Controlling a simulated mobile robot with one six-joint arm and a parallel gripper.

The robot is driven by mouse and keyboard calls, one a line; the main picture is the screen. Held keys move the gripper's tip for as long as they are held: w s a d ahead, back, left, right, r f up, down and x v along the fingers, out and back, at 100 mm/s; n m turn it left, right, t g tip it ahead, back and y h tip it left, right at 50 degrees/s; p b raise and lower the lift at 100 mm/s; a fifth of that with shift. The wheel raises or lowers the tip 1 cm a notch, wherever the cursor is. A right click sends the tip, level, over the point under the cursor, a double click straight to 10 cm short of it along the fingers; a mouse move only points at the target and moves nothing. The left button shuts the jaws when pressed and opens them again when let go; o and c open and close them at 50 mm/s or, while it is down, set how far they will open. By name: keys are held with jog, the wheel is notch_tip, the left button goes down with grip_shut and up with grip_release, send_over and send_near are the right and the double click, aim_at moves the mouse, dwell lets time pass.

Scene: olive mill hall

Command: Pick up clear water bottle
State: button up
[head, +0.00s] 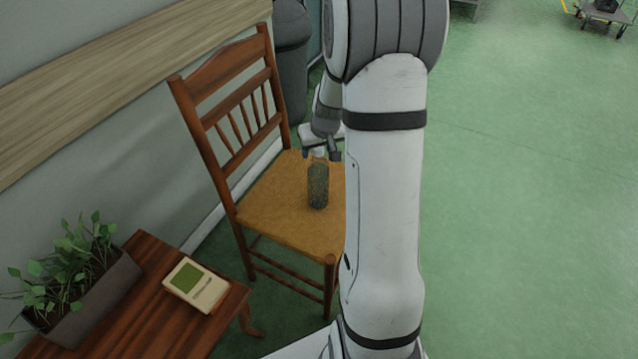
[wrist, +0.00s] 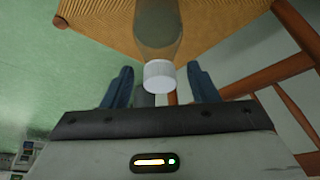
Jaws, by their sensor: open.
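The clear water bottle (head: 318,187) stands upright on the woven seat of a wooden chair (head: 290,215) in the head view. In the wrist view the bottle (wrist: 158,30) shows with its white cap (wrist: 159,74) toward me, between and a little beyond the two blue fingers. My gripper (head: 321,155) is open and sits just above the bottle's top. In the wrist view my gripper (wrist: 161,85) has its fingers apart on either side of the cap. I cannot tell whether a finger touches the bottle. My arm hides the right part of the seat in the head view.
The chair's backrest (head: 232,110) rises left of the bottle.

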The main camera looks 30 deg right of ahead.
grip_shut()
dwell(0.7)
